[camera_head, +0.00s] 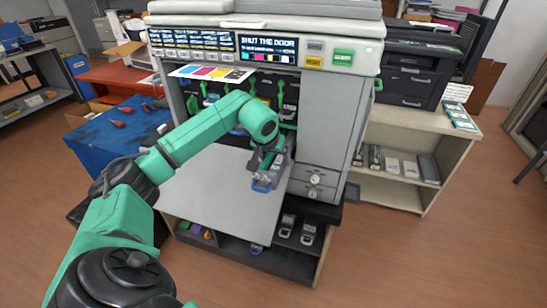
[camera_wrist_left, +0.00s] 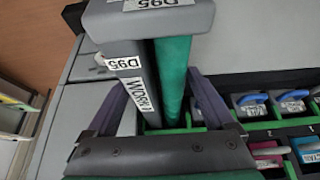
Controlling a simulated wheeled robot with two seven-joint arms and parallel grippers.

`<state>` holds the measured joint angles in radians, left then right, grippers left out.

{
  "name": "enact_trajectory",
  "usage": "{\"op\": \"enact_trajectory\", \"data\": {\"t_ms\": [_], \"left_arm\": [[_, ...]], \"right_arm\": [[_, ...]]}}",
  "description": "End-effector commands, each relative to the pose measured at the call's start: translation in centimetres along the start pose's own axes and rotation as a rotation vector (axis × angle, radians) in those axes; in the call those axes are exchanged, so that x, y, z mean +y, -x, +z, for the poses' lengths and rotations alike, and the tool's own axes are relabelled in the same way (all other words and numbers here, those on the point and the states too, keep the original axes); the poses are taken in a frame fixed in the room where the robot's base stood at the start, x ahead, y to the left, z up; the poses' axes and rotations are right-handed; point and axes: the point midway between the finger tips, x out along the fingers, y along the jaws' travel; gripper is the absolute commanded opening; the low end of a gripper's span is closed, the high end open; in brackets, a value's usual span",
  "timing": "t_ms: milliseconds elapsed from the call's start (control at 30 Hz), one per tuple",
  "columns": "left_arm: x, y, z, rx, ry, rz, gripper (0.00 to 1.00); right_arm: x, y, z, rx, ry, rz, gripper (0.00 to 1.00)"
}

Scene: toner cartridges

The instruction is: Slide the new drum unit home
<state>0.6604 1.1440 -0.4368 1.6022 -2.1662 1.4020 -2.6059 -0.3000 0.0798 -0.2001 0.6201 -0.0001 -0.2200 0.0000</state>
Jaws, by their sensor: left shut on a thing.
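My left gripper (camera_head: 266,165) is shut on a drum unit (camera_head: 276,177) in front of the printer's right-hand bay, above the lowered door (camera_head: 205,190). In the left wrist view the drum unit (camera_wrist_left: 138,85) is a long grey body with a green roller beside it. My right gripper is not in view.
The printer's display (camera_head: 267,48) reads "SHUT THE DOOR". Blue-handled units (camera_wrist_left: 252,101) sit in green-edged slots beside the held drum. More units (camera_head: 287,225) lie on the shelf below. A blue table (camera_head: 115,130) stands left, a shelf unit (camera_head: 420,145) right.

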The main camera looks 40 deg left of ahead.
Motion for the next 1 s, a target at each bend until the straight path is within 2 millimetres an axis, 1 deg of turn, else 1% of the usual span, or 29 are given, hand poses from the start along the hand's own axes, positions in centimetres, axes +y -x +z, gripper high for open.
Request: {"op": "enact_trajectory", "data": {"t_ms": [367, 400, 433, 700, 1000], "left_arm": [[0.0, -0.1, -0.1, 0.005, 0.001, 0.002, 0.00], [0.0, -0.1, -0.1, 0.005, 0.001, 0.002, 0.95], [0.0, -0.1, 0.0, 0.004, 0.001, 0.002, 1.00], [-0.1, -0.2, 0.4, -0.002, 0.000, -0.002, 1.00], [-0.1, 1.1, 3.0, 0.001, -0.001, -0.003, 1.00]], "right_arm": [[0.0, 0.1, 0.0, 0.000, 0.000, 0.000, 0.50], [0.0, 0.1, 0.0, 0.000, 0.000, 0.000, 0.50], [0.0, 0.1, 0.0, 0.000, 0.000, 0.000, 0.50], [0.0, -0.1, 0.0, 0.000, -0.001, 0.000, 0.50], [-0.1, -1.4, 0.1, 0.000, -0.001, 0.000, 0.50]]}}
